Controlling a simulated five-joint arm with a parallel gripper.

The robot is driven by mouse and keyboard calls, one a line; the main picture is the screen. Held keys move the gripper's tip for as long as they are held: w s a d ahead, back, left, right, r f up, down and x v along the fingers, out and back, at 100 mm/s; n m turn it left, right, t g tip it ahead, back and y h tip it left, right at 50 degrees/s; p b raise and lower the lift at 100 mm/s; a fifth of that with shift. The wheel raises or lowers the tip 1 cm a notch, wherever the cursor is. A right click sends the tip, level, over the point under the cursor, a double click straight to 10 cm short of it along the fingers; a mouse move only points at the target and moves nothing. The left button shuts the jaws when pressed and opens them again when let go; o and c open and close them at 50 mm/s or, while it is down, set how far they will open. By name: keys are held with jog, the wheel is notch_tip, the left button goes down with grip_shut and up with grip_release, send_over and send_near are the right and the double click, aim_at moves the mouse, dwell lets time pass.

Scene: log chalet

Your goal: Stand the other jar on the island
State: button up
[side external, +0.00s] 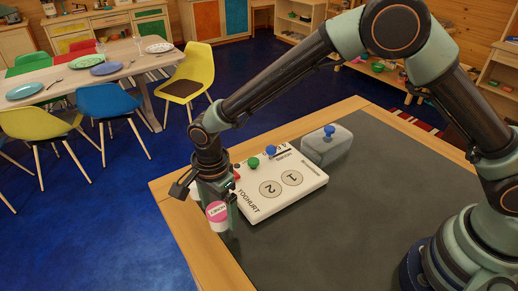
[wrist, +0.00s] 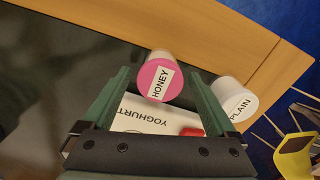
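A honey jar with a pink lid (side external: 217,211) stands near the left edge of the worktop; it also shows in the wrist view (wrist: 158,80). My gripper (side external: 217,197) points down beside it. In the wrist view my gripper (wrist: 157,75) is open, its fingers apart on either side of the honey jar, with a narrow gap showing. A plain jar with a white lid (wrist: 236,100) stands to the right, outside the fingers; my gripper mostly hides it in the side view. No label says which surface is the island.
A white board marked YOGHURT (side external: 268,185) with circles 1 and 2 and coloured knobs lies beside my gripper. A grey block with a blue knob (side external: 326,147) stands behind it. The dark worktop (side external: 320,235) is clear in front, with a wooden rim (side external: 188,235).

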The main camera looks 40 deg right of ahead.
aim_at(218, 209)
jog(key=d+r+n, duration=0.1)
jog(key=d+r, duration=0.2)
jog(key=r, duration=0.6)
jog(key=d+r+n, duration=0.2)
jog(key=d+r, duration=0.1)
jog(key=r, duration=0.5)
jog(key=s+d+r+n+t, duration=0.2)
jog(key=s+d+n, duration=0.3)
jog(key=d, duration=0.6)
jog(key=s+d+r+n+t, duration=0.3)
jog(key=s+d+n, duration=0.2)
jog(key=d, duration=0.5)
jog(key=shift+s+d+r+n+t, duration=0.3)
jog(key=shift+d+r+n, duration=0.1)
jog(key=shift+n, duration=0.6)
